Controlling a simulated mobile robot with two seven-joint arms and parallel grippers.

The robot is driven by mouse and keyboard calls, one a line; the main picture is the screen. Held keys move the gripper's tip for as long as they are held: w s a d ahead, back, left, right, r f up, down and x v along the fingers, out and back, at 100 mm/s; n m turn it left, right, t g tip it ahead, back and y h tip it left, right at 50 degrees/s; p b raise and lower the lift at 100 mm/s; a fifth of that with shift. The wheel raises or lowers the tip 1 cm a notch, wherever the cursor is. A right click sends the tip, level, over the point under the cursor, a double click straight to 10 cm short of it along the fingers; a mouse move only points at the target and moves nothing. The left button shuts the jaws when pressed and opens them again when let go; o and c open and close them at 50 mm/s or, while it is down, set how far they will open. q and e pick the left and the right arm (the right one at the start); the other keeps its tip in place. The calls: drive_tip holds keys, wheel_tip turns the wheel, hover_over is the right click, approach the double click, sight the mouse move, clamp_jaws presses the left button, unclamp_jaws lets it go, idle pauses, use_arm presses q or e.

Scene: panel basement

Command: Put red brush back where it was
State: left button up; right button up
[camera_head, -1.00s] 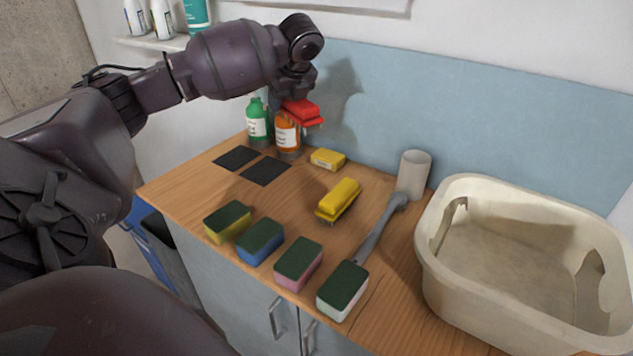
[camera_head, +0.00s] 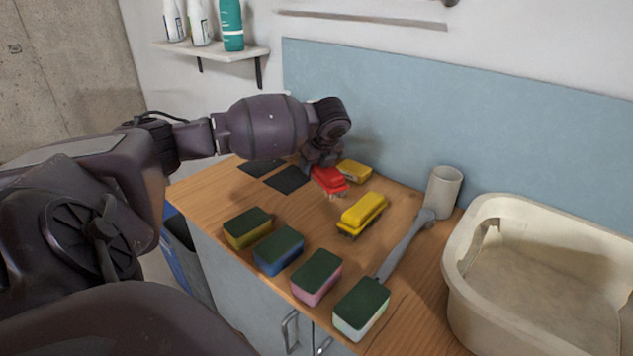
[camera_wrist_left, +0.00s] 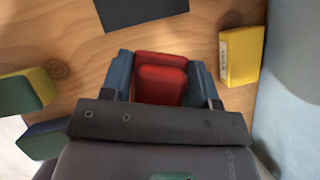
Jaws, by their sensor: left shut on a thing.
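The red brush (camera_head: 329,181) is held bristles down by my left gripper (camera_head: 321,166), low over the wooden counter. I cannot tell whether its bristles touch the wood. In the left wrist view the red brush (camera_wrist_left: 161,84) sits between the two blue fingers of the left gripper (camera_wrist_left: 160,66), which are shut on its sides. A yellow brush (camera_head: 362,212) lies on the counter, to the right and nearer. Two flat black squares (camera_head: 288,179) lie just left of the red brush. My right gripper is not in view.
Several sponges (camera_head: 316,276) line the front edge. A yellow block (camera_head: 354,171) lies behind the red brush; it also shows in the wrist view (camera_wrist_left: 239,56).

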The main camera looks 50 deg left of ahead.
sight(317, 178)
use_arm(q)
wheel_tip(317, 178, down, 5)
drive_tip(key=shift+b, duration=0.4)
drive_tip(key=shift+f, duration=0.3)
drive_tip(key=o, duration=1.2)
drive_tip(key=shift+c, duration=0.2)
drive_tip(key=shift+r, duration=0.1)
drive_tip(key=shift+d+r, duration=0.2)
drive_tip(key=shift+r, duration=0.15)
drive_tip(key=p+v, duration=0.2)
drive_tip(key=v, duration=0.7)
drive_tip(key=shift+s+d+r, duration=0.1)
drive_tip(key=shift+d+r, duration=0.05)
drive_tip(key=shift+r, duration=0.2)
drive_tip(key=shift+s+d+r, duration=0.15)
drive_tip(key=shift+d+r, duration=0.2)
drive_tip(key=shift+r, duration=0.2)
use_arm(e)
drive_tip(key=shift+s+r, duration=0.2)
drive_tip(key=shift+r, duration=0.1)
